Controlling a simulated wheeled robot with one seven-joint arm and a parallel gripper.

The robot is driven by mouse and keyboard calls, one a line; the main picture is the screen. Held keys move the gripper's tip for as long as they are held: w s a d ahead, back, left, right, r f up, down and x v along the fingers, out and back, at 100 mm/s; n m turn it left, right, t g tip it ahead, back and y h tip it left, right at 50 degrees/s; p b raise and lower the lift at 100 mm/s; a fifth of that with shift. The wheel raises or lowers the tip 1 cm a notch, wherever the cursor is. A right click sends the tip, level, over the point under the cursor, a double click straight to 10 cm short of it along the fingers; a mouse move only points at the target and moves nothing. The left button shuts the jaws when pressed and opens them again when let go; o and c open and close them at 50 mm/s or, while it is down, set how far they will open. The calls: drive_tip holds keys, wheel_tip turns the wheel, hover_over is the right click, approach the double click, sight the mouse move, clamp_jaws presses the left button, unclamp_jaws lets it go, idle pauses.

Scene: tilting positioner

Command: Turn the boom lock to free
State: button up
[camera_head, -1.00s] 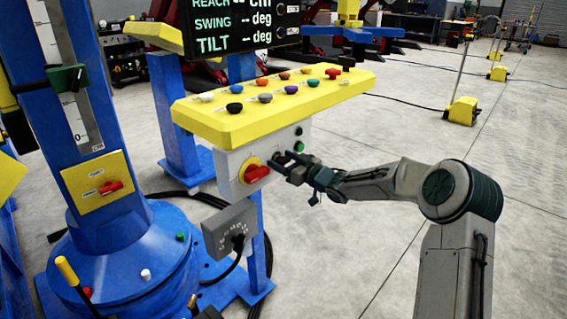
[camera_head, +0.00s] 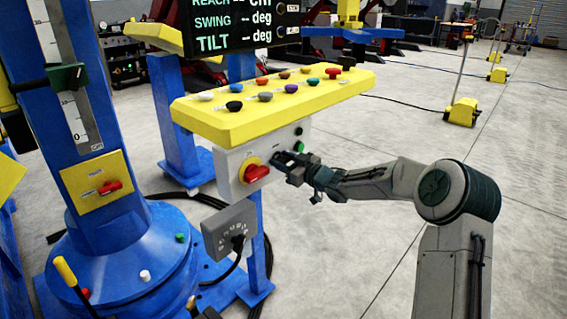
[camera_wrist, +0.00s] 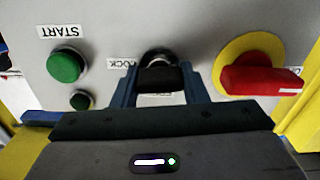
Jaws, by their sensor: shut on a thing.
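The boom lock is a small black knob (camera_wrist: 158,78) on the grey front of the control box, seen in the wrist view. A label that reads as LOCK, upside down, sits on its left in that view. A second label below it is mostly covered. My gripper (camera_wrist: 160,86) has a blue finger on each side of the knob and is shut on it. In the head view my gripper (camera_head: 281,160) reaches the box front from the right and hides the knob. The exact angle of the knob is hard to tell.
A red rotary switch on a yellow disc (camera_head: 247,173) is close beside my gripper. A green START button (camera_wrist: 65,66) is on the other side. The yellow panel (camera_head: 250,118) with several coloured knobs overhangs above. A grey socket box (camera_head: 230,230) hangs below.

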drive_tip(key=n+b, duration=0.3)
drive_tip(key=n, duration=0.1)
drive_tip(key=shift+f, duration=0.2)
drive_tip(key=n+b, duration=0.3)
drive_tip(key=n, duration=0.2)
drive_tip(key=shift+s+a+f+b, duration=0.1)
drive_tip(key=shift+b, duration=0.25)
drive_tip(key=n+b, duration=0.4)
drive_tip(key=n, duration=0.1)
drive_tip(key=shift+n+b, duration=1.05)
drive_tip(key=shift+n, duration=0.15)
drive_tip(key=o, duration=1)
drive_tip(key=p+v, duration=0.3)
drive_tip(key=v, duration=1.1)
